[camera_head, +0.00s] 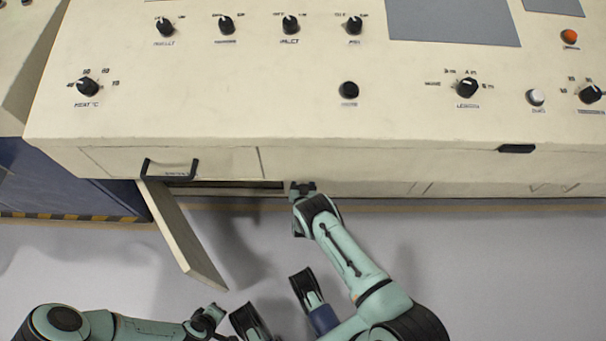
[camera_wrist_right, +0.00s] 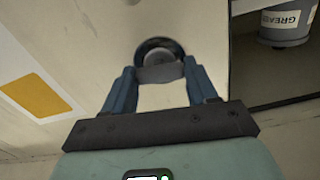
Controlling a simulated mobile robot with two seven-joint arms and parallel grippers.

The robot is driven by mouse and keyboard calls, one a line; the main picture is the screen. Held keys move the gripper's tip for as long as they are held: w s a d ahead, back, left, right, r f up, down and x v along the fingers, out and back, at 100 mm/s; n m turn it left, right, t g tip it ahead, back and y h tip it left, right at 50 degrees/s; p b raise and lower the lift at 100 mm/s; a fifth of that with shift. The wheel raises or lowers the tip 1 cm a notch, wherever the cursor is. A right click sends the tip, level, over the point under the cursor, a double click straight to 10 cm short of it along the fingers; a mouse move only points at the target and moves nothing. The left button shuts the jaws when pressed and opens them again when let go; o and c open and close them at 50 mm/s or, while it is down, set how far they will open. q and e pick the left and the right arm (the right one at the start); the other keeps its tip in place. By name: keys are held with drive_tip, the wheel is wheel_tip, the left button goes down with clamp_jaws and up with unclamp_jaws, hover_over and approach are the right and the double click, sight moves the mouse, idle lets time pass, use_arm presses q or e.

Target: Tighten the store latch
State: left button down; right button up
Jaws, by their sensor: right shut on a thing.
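The store latch appears in the right wrist view as a round dark knob with a grey centre (camera_wrist_right: 160,58) on the cream front panel. My right gripper (camera_wrist_right: 160,72) is shut on it, with one blue finger on each side. In the head view my right gripper (camera_head: 302,188) is at the machine's lower front edge, just right of an open compartment (camera_head: 225,187). It hides the latch there. My left arm comes in low at the left, and its hand (camera_head: 207,318) is near the bottom edge, away from the machine. Its fingers are not clear.
A cream door (camera_head: 185,240) with a black handle (camera_head: 169,169) above it stands open into the floor space at the left. A grease can (camera_wrist_right: 285,24) sits in the open compartment at right in the wrist view. Several knobs line the panel top. Grey floor lies in front.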

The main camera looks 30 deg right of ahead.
drive_tip(key=m, duration=0.4)
drive_tip(key=shift+d, duration=0.1)
drive_tip(key=m, duration=0.8)
drive_tip(key=shift+b, duration=0.3)
use_arm(q)
drive_tip(key=shift+w+a+f+t, duration=0.15)
drive_tip(key=shift+w+a+f, duration=0.05)
drive_tip(key=shift+w, duration=0.15)
drive_tip(key=shift+w+a+f+t, duration=0.15)
drive_tip(key=shift+w+f, duration=0.05)
drive_tip(key=shift+w, duration=0.15)
use_arm(e)
drive_tip(key=shift+r+m, duration=0.1)
drive_tip(key=shift+m, duration=1.7)
drive_tip(key=shift+w, duration=0.1)
drive_tip(key=o, duration=1.1)
drive_tip(key=shift+c, duration=0.2)
use_arm(q)
drive_tip(key=shift+s+f, duration=0.1)
